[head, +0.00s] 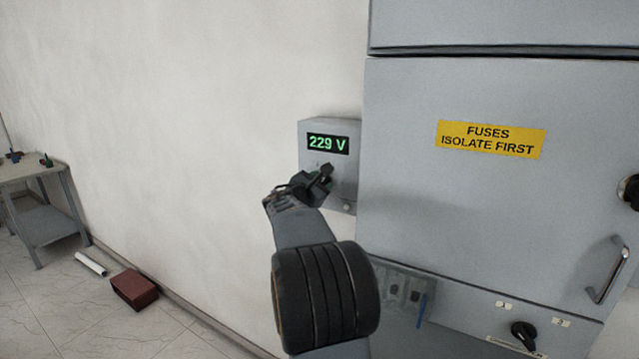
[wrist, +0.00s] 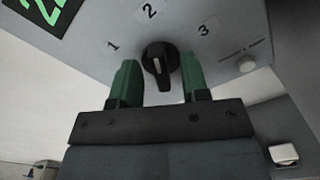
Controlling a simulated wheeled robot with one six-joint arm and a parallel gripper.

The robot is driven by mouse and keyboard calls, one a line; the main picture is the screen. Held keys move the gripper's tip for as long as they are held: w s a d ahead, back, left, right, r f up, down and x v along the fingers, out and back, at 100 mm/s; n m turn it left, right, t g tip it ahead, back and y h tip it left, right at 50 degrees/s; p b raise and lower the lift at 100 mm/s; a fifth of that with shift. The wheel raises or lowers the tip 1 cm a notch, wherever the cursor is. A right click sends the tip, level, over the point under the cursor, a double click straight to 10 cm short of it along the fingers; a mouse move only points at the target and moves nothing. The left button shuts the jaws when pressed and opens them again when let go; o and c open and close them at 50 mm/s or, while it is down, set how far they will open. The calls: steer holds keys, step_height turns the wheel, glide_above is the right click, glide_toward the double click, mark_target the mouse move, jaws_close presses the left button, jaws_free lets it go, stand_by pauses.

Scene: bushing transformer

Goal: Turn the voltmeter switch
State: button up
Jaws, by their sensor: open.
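The voltmeter (head: 329,146) is a grey wall box with a green display reading 229 V. Its switch is a black rotary knob (wrist: 160,62) with a light pointer line, and the marks 1, 2 and 3 are arranged around it. The knob's handle stands roughly upright in the wrist view. My gripper (wrist: 156,82) is open, with one green finger on each side of the knob and a visible gap on both sides. In the head view my gripper (head: 324,178) is at the box's lower front and hides the knob.
A large grey cabinet (head: 480,200) with a yellow fuse label (head: 491,140) stands right of the box. It has a handle (head: 609,270) and a black knob (head: 523,335). A small table (head: 40,185) and a red-brown box (head: 134,290) are at the left.

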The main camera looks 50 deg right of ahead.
jaws_close()
stand_by(0.3)
steer(key=shift+f+b, duration=0.15)
steer(key=shift+b, duration=0.35)
steer(key=m+b, duration=0.2)
steer(key=b, duration=0.2)
steer(key=m+b, duration=0.2)
steer(key=b, duration=0.2)
steer(key=shift+s+f+m, duration=0.1)
steer(key=shift+f+m, duration=0.3)
steer(key=m+b, duration=0.4)
steer(key=b, duration=0.1)
steer(key=m+b, duration=0.2)
steer(key=b, duration=0.1)
steer(key=shift+r+m, duration=0.1)
steer(key=shift+m, duration=0.3)
steer(key=shift+r+m, duration=0.1)
steer(key=shift+m, duration=0.2)
